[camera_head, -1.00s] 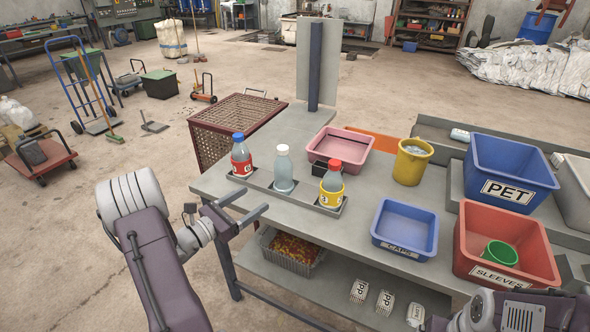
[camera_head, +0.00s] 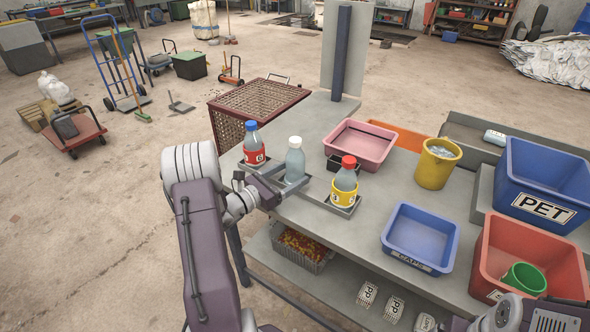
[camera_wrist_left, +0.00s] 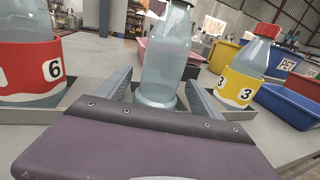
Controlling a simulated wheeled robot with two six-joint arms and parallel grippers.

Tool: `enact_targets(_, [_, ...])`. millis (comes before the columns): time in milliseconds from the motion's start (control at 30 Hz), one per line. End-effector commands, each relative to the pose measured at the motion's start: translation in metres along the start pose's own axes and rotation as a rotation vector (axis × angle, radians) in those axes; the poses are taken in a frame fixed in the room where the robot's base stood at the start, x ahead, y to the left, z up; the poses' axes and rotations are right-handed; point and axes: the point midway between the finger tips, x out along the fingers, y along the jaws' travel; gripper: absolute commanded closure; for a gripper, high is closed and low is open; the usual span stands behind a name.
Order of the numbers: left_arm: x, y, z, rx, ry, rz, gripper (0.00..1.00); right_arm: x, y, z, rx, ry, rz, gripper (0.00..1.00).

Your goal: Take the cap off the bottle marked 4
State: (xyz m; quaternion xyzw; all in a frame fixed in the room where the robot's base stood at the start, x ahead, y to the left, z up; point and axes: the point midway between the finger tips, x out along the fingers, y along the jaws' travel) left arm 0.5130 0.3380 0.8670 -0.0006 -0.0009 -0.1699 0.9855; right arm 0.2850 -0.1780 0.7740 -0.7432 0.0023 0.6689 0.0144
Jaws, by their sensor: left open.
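The middle bottle (camera_head: 294,163) is clear, with a white cap (camera_head: 295,142) and no number that I can see. It stands upright in a holder strip on the table. My left gripper (camera_head: 284,181) is open low at this bottle, and in the left wrist view one finger lies on each side of it (camera_wrist_left: 163,70); I cannot tell whether they touch it. The left bottle (camera_head: 253,146) has a blue cap and a red label marked 6 (camera_wrist_left: 54,69). The right bottle (camera_head: 344,184) has a red cap and a yellow label marked 3 (camera_wrist_left: 245,94). I see no 4.
A pink tray (camera_head: 381,135) and a yellow bucket (camera_head: 433,170) stand behind the bottles. A blue tray (camera_head: 398,258), a red bin (camera_head: 482,256) and a blue PET bin (camera_head: 501,161) stand to the right. Bare grey tabletop (camera_head: 335,235) lies in front.

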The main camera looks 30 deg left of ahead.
Motion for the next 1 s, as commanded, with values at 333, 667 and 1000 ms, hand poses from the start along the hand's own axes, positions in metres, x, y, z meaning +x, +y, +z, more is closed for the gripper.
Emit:
enact_targets(333, [0.023, 0.0, 0.0, 0.0, 0.0, 0.001, 0.24, 0.002, 0.0, 0.0, 0.0, 0.0, 0.0, 0.12])
enact_targets(667, [0.023, 0.0, 0.0, 0.0, 0.0, 0.001, 0.95, 0.002, 0.0, 0.0, 0.0, 0.0, 0.0, 0.12])
enact_targets(1000, [0.023, 0.0, 0.035, 0.006, -0.002, 0.001, 0.95, -0.009, 0.0, -0.001, 0.0, 0.0, 0.0, 0.12])
